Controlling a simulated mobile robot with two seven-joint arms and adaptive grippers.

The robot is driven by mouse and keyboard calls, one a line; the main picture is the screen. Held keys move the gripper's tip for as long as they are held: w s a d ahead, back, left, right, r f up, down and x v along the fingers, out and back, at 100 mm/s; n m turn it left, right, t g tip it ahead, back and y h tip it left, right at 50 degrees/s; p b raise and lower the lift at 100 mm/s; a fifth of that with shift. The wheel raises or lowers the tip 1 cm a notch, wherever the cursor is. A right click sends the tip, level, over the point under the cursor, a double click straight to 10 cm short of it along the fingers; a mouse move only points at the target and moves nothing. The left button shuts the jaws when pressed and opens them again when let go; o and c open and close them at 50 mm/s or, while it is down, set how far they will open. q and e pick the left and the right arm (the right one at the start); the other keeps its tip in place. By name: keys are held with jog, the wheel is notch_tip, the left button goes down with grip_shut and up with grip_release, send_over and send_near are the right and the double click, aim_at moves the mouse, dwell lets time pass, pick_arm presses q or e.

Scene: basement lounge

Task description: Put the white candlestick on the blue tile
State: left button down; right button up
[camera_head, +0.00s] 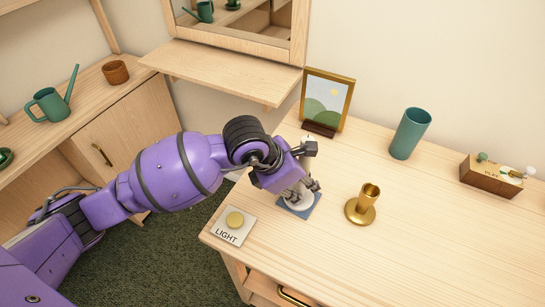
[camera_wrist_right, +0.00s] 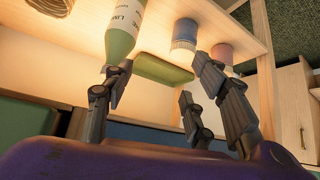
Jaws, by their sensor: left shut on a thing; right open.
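The white candlestick (camera_head: 299,203) is mostly hidden by my left gripper (camera_head: 300,190), which is shut on it. Its white round base shows low over the blue tile (camera_head: 313,211) in the head view. The tile lies on the wooden table, partly covered by the candlestick and gripper. I cannot tell whether the base touches the tile. My right gripper (camera_wrist_right: 160,92) is open in the right wrist view, facing a lit shelf, away from the candlestick.
A brass candlestick (camera_head: 362,206) stands right of the tile. A light button (camera_head: 234,222) lies at the table's left corner. A picture frame (camera_head: 326,100), green cup (camera_head: 409,133) and wooden box (camera_head: 491,177) stand behind. The right wrist view shows a bottle (camera_wrist_right: 125,28) and jars.

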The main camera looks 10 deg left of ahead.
pick_arm(q)
jog(key=c, duration=1.3)
grip_release()
jog(key=shift+w+d+r, duration=0.1)
jog(key=shift+r, duration=0.05)
jog(key=v, duration=1.2)
